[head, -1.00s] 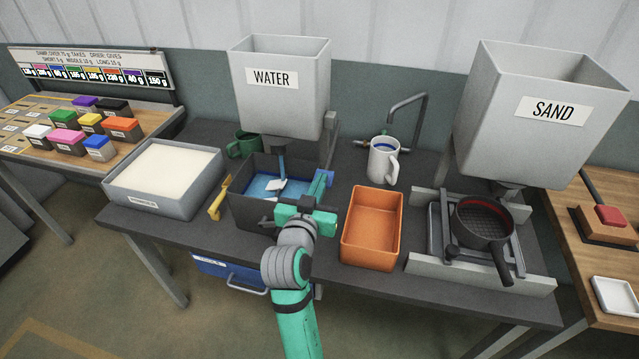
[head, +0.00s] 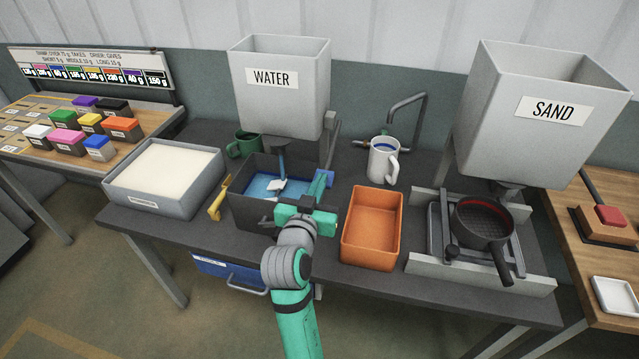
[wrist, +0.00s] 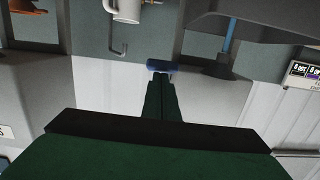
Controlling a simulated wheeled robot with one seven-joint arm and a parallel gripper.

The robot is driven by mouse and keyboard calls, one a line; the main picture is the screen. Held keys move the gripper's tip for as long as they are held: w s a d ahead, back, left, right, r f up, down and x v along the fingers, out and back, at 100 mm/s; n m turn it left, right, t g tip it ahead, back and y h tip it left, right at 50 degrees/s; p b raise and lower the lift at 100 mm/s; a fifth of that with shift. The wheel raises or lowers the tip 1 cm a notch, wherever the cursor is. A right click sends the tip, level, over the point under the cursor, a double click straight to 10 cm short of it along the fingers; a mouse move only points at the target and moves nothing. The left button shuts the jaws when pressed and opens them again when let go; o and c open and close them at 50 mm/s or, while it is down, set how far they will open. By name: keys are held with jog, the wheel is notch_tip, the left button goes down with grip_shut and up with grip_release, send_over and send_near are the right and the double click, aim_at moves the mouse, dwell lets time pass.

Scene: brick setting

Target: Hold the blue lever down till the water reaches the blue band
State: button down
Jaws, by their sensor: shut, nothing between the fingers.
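The blue lever (head: 323,182) is at the right side of the dark tub (head: 250,214), under the bin marked WATER (head: 285,88). My gripper (head: 308,205) is shut and empty, with its fingertips at the lever; in the wrist view the fingertips (wrist: 161,80) meet the blue lever end (wrist: 160,66). I cannot tell how hard they press. Blue water (head: 262,187) lies in the tub. A thin blue column (wrist: 229,38) runs from the spout to the tub in the wrist view. I cannot make out a blue band on the tub wall.
A yellow handle (head: 218,198) is on the tub's left side. An orange bin (head: 372,256) and a white mug (head: 384,160) with blue inside stand to the right. A white-filled tray (head: 150,208) is left. A pan (head: 483,235) sits under the SAND bin (head: 545,110).

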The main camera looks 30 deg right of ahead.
jog(key=shift+d+f, duration=0.2)
jog(key=shift+f, duration=0.65)
notch_tip(320, 180, up, 5)
jog(key=a, duration=0.2)
jog(key=s+f+v, duration=0.1)
jog(key=v, duration=0.9)
jog(key=shift+d, duration=0.35)
jog(key=s+a+f+n+t+y, duration=0.2)
jog(key=s+a+f+n+y, duration=0.2)
jog(key=a+f, duration=0.5)
jog(key=s+a+f+n+t+y, duration=0.1)
jog(key=s+a+f+n+y, duration=0.3)
jog(key=a+f, duration=0.5)
jog(key=s+a+f+y, duration=0.2)
jog(key=s+f, duration=0.1)
jog(key=s, duration=0.8)
jog(key=s+a+f+n+y, duration=0.1)
jog(key=s+a+f, duration=0.1)
jog(key=s, duration=0.9)
jog(key=shift+s+a+f+t+y, duration=0.25)
jog(key=shift+f+t+y, duration=0.05)
jog(key=shift+f+y, duration=0.15)
